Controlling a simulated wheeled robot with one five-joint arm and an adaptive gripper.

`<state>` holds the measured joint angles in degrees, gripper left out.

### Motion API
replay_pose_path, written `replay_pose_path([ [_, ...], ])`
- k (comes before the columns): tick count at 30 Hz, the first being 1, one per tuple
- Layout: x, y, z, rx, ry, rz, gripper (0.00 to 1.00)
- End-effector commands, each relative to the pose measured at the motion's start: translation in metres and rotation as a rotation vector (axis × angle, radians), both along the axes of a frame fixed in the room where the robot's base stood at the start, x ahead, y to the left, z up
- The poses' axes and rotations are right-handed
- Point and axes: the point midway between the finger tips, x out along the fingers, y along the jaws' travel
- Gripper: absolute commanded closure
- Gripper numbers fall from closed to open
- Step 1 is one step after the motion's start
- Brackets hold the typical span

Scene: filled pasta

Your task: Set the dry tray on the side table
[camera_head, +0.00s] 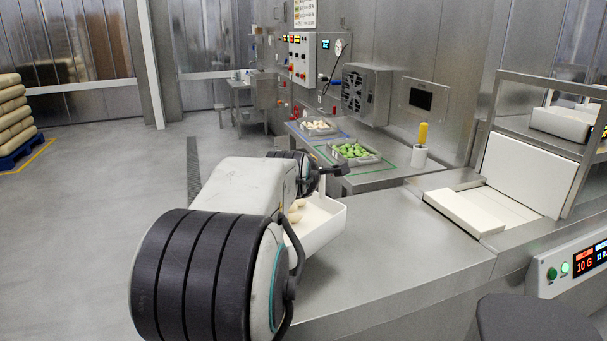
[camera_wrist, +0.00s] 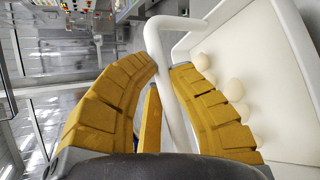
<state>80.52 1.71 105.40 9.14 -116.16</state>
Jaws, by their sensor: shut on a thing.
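A white tray (camera_head: 318,226) with several pale round pasta pieces hangs beside my arm in the head view, over or near the left edge of the steel counter. My gripper (camera_wrist: 165,68) has its yellow fingers shut on the tray's white bar handle in the wrist view. The white tray (camera_wrist: 268,60) fills the right of that view, with pale pieces along its near side. The side table (camera_head: 385,182) stands beyond the tray along the wall. In the head view my arm hides part of the tray and the fingers.
On the side table, a grey tray of beige pieces (camera_head: 320,128) sits by a blue outline, and a grey tray of green pieces (camera_head: 352,152) by a green one. A white holder with a yellow handle (camera_head: 419,157) stands right of them. The steel counter (camera_head: 400,240) is clear.

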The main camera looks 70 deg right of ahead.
Motion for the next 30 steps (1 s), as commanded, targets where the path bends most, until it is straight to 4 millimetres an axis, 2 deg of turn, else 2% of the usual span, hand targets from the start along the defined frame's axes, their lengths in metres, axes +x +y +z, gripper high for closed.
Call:
replay_pose_path([
  [15,0.0,0.0,-0.044,-0.004,-0.001,0.0,1.0],
  [30,0.0,0.0,-0.053,-0.004,0.0,0.0,1.0],
])
